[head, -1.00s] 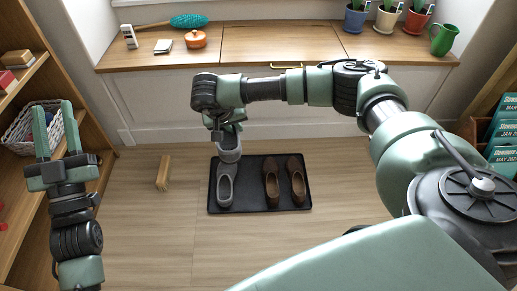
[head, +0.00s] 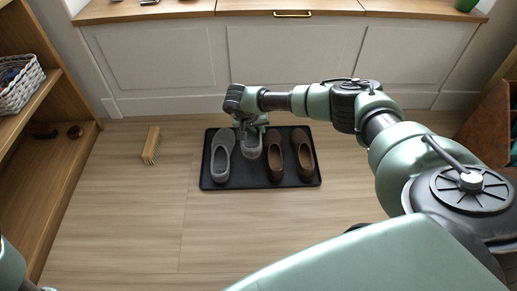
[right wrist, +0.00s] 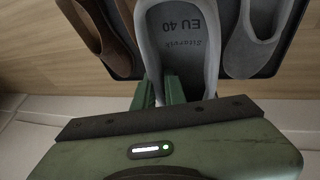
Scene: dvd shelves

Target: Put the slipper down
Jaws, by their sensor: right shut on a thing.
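My right gripper (head: 250,130) is shut on a grey slipper (head: 251,148), over the back part of the black tray (head: 262,185). In the right wrist view the fingers (right wrist: 172,92) grip the slipper (right wrist: 180,50) at its near end, and "EU 40" shows inside it. In the head view it sits between the other grey slipper (head: 222,157) and the brown shoes (head: 275,157). I cannot tell whether its sole touches the tray. My left gripper is out of view.
A wooden brush (head: 151,145) lies on the floor left of the tray. Shelves with a wicker basket (head: 20,90) stand at the left. White cabinets (head: 290,65) run behind the tray. The floor in front of the tray is clear.

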